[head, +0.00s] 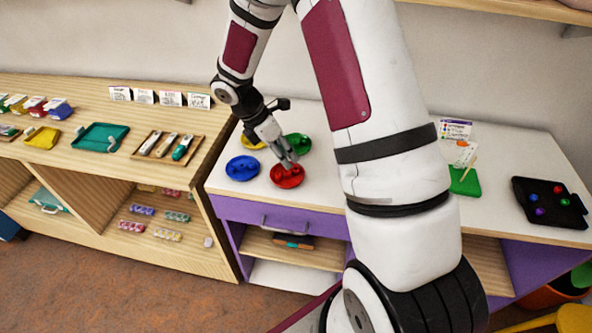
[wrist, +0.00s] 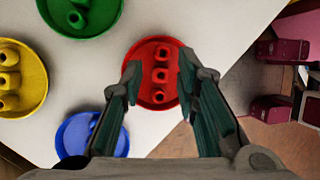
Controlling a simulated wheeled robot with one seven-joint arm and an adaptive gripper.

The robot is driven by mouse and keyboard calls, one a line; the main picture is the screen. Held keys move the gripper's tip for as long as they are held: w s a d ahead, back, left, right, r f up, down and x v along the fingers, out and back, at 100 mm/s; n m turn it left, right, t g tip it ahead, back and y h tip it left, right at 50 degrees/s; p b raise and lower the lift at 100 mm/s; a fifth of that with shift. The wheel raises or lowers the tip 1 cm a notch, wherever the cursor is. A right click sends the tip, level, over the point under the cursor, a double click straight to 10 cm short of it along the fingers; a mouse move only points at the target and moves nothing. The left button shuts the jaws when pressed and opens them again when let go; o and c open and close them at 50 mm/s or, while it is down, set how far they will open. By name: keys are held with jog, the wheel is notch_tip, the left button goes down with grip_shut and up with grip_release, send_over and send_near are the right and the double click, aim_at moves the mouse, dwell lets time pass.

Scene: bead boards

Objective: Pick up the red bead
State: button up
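A round red dish (wrist: 138,54) holds red beads in a row; the middle red bead (wrist: 160,75) shows in the wrist view, with one above it and one below. In the head view the red dish (head: 287,180) is on the white tabletop, its beads too small to tell apart. My gripper (wrist: 157,90) is open over the red dish, one finger to each side of the bead row. Nothing is between the fingers at their height as far as I can see. In the head view my gripper (head: 287,163) reaches down at the dish.
A blue dish (head: 243,168), a green dish (head: 298,143) and a yellow dish (wrist: 22,80) stand close by, each with beads. A black board (head: 550,202) with colored beads lies at the far right. Shelves flank the left.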

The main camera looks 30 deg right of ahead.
aim_at(298, 173)
jog(key=shift+p+x, duration=0.4)
jog(key=shift+x, duration=2.1)
jog(key=shift+s, duration=0.2)
jog(key=shift+c, duration=0.5)
jog(key=c, duration=0.4)
jog(key=shift+c, duration=0.2)
